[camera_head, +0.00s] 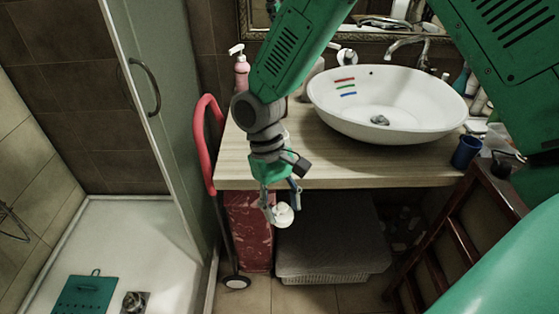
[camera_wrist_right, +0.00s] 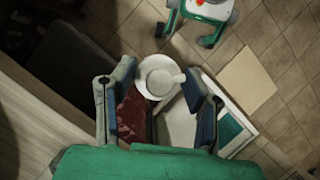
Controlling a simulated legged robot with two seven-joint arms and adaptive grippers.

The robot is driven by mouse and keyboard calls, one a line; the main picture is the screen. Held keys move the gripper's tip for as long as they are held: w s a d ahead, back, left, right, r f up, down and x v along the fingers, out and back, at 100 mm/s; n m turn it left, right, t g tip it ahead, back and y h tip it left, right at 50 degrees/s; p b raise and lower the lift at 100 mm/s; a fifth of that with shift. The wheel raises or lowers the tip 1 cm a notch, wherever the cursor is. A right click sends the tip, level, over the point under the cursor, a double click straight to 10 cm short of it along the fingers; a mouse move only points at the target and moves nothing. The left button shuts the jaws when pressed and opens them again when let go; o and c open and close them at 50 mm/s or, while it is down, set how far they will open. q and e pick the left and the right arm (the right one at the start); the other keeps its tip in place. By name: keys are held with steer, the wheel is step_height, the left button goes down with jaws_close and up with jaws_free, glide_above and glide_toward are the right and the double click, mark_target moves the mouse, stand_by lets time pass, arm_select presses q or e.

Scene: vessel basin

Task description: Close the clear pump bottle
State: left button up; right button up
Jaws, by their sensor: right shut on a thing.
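My right gripper (camera_head: 282,198) hangs in front of the counter's front edge, pointing down. It is shut on a white pump top (camera_head: 284,214), a round cap with a short spout. In the right wrist view, the white pump top (camera_wrist_right: 158,78) sits between the fingertips of my right gripper (camera_wrist_right: 161,74), with its spout toward the right finger. A greyish bottle (camera_head: 313,75) stands on the counter behind my arm, partly hidden; I cannot tell whether it is the clear pump bottle. My left gripper is not in view.
A white basin (camera_head: 400,98) stands on the wooden counter (camera_head: 350,174). A pink pump bottle (camera_head: 241,72) is at the back left, and a blue cup (camera_head: 465,152) at the right. A red-handled frame (camera_head: 205,130) stands left of the counter. A lidded basket (camera_head: 332,245) is underneath.

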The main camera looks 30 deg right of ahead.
step_height(320, 180, down, 7)
steer(key=b, duration=0.6)
